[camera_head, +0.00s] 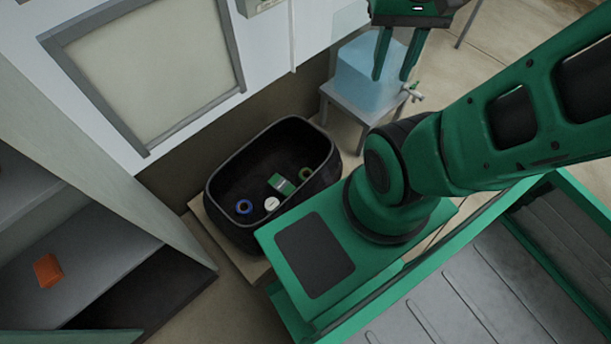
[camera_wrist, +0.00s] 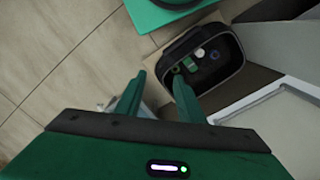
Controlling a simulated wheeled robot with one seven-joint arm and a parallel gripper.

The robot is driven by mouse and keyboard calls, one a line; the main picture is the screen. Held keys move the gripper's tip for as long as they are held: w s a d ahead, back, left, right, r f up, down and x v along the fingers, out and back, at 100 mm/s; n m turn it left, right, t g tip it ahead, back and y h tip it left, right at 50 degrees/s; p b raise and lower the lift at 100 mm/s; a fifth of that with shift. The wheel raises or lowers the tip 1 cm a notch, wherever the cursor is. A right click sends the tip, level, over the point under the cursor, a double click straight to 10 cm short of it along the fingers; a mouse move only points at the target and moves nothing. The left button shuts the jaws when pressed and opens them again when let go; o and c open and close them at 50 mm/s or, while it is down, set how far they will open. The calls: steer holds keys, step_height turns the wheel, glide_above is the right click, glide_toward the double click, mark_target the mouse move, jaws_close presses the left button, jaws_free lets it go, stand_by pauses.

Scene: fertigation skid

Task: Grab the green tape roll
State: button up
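The green tape roll (camera_head: 306,174) lies in a black tub (camera_head: 212,196), near its right end in the head view. It looks like a dark green ring. In the wrist view the tub (camera_wrist: 243,62) is beyond my right-hand finger, and the roll (camera_wrist: 177,69) shows small near that fingertip. My gripper (camera_head: 391,76) is at the top of the head view, up and right of the tub, in front of a blue water container. Its two fingers are spread apart with nothing between them, also in the wrist view (camera_wrist: 158,79).
The tub also holds a blue ring (camera_head: 244,207), a white roll (camera_head: 271,203) and a green-and-white box (camera_head: 281,184). A translucent blue container (camera_head: 365,75) with a tap stands on a grey stool (camera_head: 345,106). An orange object (camera_head: 47,270) lies on a shelf at left.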

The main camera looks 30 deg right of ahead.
steer(key=o, duration=0.5)
steer(key=shift+s+r, duration=0.2)
steer(key=shift+s, duration=0.2)
steer(key=o, duration=0.4)
steer(key=shift+w+d+r, duration=0.1)
steer(key=shift+r, duration=0.05)
steer(key=shift+c, duration=0.2)
steer(key=w+a+f+n+g+h, duration=0.1)
steer(key=w+f+n, duration=0.2)
steer(key=w, duration=0.7)
steer(key=w+f+n+g+h, duration=0.1)
steer(key=w+f+n, duration=0.25)
steer(key=w, duration=0.75)
steer(key=w+a+f+n+h, duration=0.1)
steer(key=w+a+f+n, duration=0.1)
steer(key=w+f, duration=0.55)
steer(key=w+a+f+n+h, duration=0.1)
steer(key=w+a+f+n, duration=0.3)
steer(key=f, duration=0.6)
steer(key=n+h, duration=0.4)
steer(key=n, duration=0.6)
glide_toward(306, 176)
steer(key=d, duration=0.1)
steer(key=d+f, duration=0.2)
steer(key=shift+s+m, duration=0.25)
steer(key=shift+s, duration=0.05)
steer(key=shift+x, duration=2.6)
